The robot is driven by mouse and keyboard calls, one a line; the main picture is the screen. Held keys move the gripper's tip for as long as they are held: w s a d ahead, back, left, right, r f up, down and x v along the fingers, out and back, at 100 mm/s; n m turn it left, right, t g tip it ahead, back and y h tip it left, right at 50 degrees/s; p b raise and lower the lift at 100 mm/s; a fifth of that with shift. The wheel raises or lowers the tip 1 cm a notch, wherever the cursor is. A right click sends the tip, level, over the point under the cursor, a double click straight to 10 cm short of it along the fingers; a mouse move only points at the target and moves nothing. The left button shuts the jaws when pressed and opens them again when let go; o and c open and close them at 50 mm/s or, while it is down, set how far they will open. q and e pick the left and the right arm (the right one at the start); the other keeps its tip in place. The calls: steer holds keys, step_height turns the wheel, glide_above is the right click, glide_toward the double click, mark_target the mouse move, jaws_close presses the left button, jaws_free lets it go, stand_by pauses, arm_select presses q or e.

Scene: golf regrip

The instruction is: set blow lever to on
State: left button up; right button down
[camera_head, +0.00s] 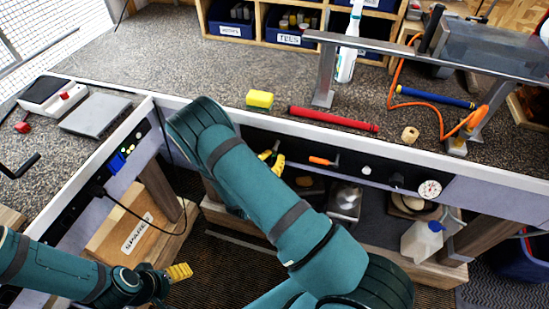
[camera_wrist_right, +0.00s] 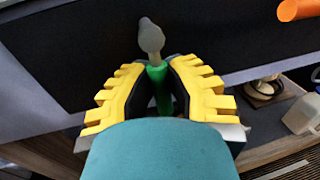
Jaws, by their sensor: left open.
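In the right wrist view, a green lever with a grey rounded end (camera_wrist_right: 155,62) stands between the yellow fingers of my right gripper (camera_wrist_right: 158,80). The fingers are closed in on it from both sides. In the head view, the right gripper (camera_head: 271,156) is at the dark panel under the bench's front edge, partly behind my arm, and the green lever is hidden. An orange-handled lever (camera_head: 322,161) sits to its right on the same panel. No label shows which is the blow lever. My left gripper (camera_head: 178,272) is open and empty, low at the left.
On the bench lie a yellow sponge (camera_head: 260,99), a red rod (camera_head: 332,120) and a tape roll (camera_head: 410,135). A metal stand (camera_head: 323,75) is behind them. A dial (camera_head: 430,189) is on the panel.

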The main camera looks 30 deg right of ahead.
steer(key=shift+a, duration=0.1)
steer(key=m, duration=0.2)
steer(key=w+a+m+y+b, duration=0.1)
steer(key=m, duration=0.2)
steer(key=w+r+m+b, duration=0.1)
steer(key=m, duration=0.1)
steer(key=shift+a+m+y, duration=0.3)
steer(key=shift+m+y, duration=0.1)
steer(key=m+b, duration=0.1)
steer(key=r+m+b, duration=0.1)
steer(key=m, duration=0.1)
steer(key=m+y+b, duration=0.1)
steer(key=shift+w+a+r+m, duration=0.2)
steer(key=shift+w+a+m, duration=0.1)
steer(key=shift+w+a, duration=0.1)
steer(key=shift+r+m+t+y, duration=0.3)
steer(key=shift+m+t, duration=0.2)
steer(key=shift+m, duration=0.1)
steer(key=shift+w+r+m, duration=0.15)
steer(key=shift+r+m, duration=0.3)
steer(key=shift+m, duration=0.55)
steer(key=shift+r+t, duration=0.1)
steer(key=shift+t, duration=0.2)
steer(key=c, duration=0.9)
jaws_free()
